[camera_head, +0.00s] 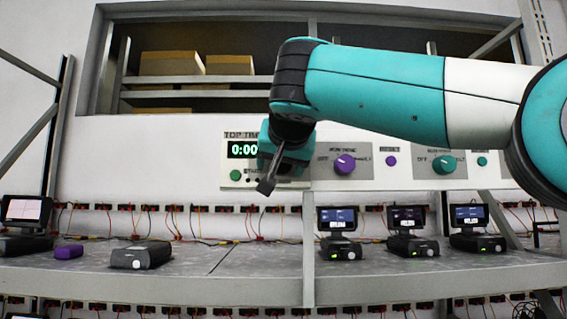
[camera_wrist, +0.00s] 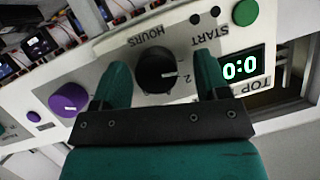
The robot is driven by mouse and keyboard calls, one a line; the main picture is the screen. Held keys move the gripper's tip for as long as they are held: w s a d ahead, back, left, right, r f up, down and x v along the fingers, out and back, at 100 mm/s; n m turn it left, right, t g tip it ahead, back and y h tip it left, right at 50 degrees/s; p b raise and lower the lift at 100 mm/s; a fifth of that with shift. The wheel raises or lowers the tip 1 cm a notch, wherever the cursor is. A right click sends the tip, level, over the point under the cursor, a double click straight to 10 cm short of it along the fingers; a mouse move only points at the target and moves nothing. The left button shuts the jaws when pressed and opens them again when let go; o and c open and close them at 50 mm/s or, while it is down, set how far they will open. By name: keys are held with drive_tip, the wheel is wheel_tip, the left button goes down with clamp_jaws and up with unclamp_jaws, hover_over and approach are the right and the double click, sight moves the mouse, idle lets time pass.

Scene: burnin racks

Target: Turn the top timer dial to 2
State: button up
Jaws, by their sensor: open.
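The top timer panel (camera_head: 232,182) is a pale box on the wall with a green-lit display (camera_head: 242,149) reading 0:00. Its round black HOURS dial (camera_wrist: 156,68) shows in the wrist view, which sees the panel upside down. The dial's white pointer mark points to the right of the picture, towards printed marks including a 2; its exact setting I cannot tell. My gripper (camera_wrist: 160,80) is open, with one teal finger on each side of the dial. Contact is not visible. In the head view my gripper (camera_head: 273,176) hides the dial.
A green START button (camera_wrist: 245,12) and the display (camera_wrist: 241,68) sit beside the dial. A purple knob (camera_head: 345,164) and a teal knob (camera_head: 444,164) are on panels to the right. Below, a shelf (camera_head: 220,285) bears several small devices. Boxes (camera_head: 170,64) stand in the recess above.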

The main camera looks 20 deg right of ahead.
drive_tip(key=shift+d, duration=0.15)
drive_tip(key=shift+c, duration=1.3)
drive_tip(key=shift+d, duration=0.1)
drive_tip(key=c, duration=0.7)
drive_tip(key=shift+o, duration=0.2)
